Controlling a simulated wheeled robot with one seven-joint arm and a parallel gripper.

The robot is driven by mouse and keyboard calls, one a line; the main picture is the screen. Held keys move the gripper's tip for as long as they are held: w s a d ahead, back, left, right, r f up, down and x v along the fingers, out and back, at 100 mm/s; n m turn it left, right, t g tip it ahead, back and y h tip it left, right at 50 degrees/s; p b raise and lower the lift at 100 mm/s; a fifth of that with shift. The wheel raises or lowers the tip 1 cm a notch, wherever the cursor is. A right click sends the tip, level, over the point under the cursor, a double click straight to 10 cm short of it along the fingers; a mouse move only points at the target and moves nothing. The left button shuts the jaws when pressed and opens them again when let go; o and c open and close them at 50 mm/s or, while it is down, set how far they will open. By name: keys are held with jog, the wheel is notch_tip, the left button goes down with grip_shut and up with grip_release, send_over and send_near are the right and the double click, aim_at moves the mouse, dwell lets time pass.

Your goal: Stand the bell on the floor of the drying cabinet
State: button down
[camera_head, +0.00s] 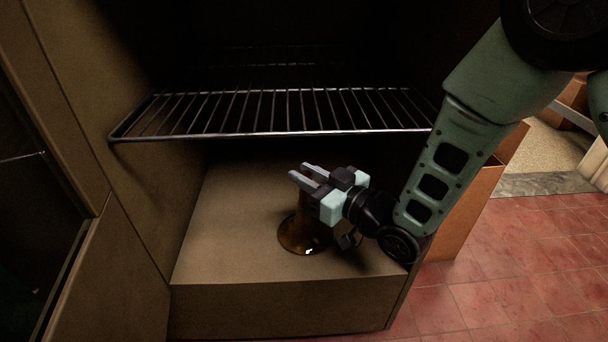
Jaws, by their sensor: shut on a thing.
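The bell (301,236) is a dark brass flared piece, upright with its wide rim down at the floor of the drying cabinet (232,239). Its rim appears to touch the floor, though I cannot be sure of the contact. My gripper (307,177) reaches in from the right below the rack and is shut on the bell's narrow upper part. The gripper body hides much of the bell's top and right side.
A wire rack (270,112) spans the cabinet above my gripper. The cabinet's left wall (125,200) and front edge (280,312) bound the space. The cabinet floor left of the bell is clear. Red tiles (510,270) lie outside to the right.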

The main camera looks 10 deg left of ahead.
jog(key=c, duration=1.7)
grip_release()
jog(key=shift+f, duration=0.15)
jog(key=o, duration=0.4)
jog(key=shift+o, duration=0.2)
jog(key=shift+r, duration=0.2)
jog(key=p+v, duration=0.3)
jog(key=v, duration=0.9)
jog(key=shift+d+f, duration=0.1)
